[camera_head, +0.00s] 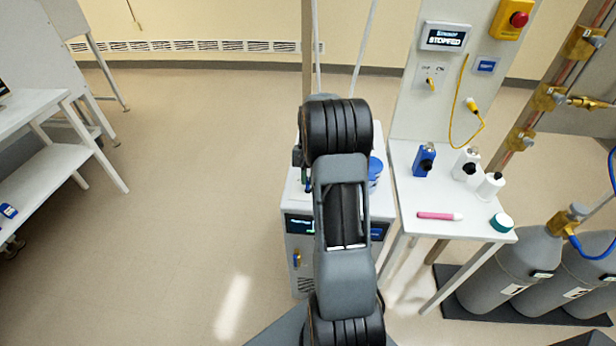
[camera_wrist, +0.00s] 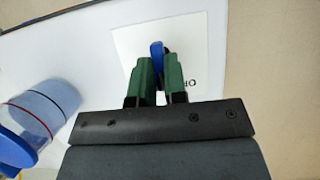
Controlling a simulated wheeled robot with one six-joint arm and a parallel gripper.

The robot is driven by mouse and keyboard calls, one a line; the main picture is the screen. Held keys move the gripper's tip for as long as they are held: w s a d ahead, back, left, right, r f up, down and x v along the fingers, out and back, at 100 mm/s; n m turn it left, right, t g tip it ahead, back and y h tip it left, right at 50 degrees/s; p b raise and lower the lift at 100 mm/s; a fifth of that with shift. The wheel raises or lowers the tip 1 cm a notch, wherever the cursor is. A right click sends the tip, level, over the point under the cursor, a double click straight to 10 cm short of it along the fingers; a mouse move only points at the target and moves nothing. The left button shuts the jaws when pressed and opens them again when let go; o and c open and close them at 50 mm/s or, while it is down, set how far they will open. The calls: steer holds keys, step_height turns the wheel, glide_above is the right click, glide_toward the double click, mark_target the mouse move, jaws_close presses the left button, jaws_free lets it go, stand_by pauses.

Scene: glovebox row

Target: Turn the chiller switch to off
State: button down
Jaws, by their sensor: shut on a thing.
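The chiller (camera_head: 305,273) is a white cabinet with a dark display on its front, largely hidden behind my arm in the head view. In the wrist view, a blue switch lever (camera_wrist: 157,50) stands on a square white plate (camera_wrist: 185,42) with dark lettering, partly covered by a finger. My gripper (camera_wrist: 158,68) has two green fingers, shut on the blue lever, one on each side. The head view does not show the fingertips clearly.
A blue-lidded container (camera_wrist: 45,115) stands to the left of my gripper in the wrist view. Right of the chiller, a white table (camera_head: 410,190) holds bottles and a pink marker (camera_head: 440,216). Grey gas cylinders (camera_head: 510,270) stand further right. Floor to the left is clear.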

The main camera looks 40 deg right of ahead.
stand_by(0.4)
steer(key=c, duration=1.2)
jaws_free()
steer(key=shift+o, duration=0.2)
steer(key=v, duration=1.3)
steer(key=shift+r+p, duration=0.3)
steer(key=shift+r, duration=0.1)
steer(key=shift+d, duration=0.1)
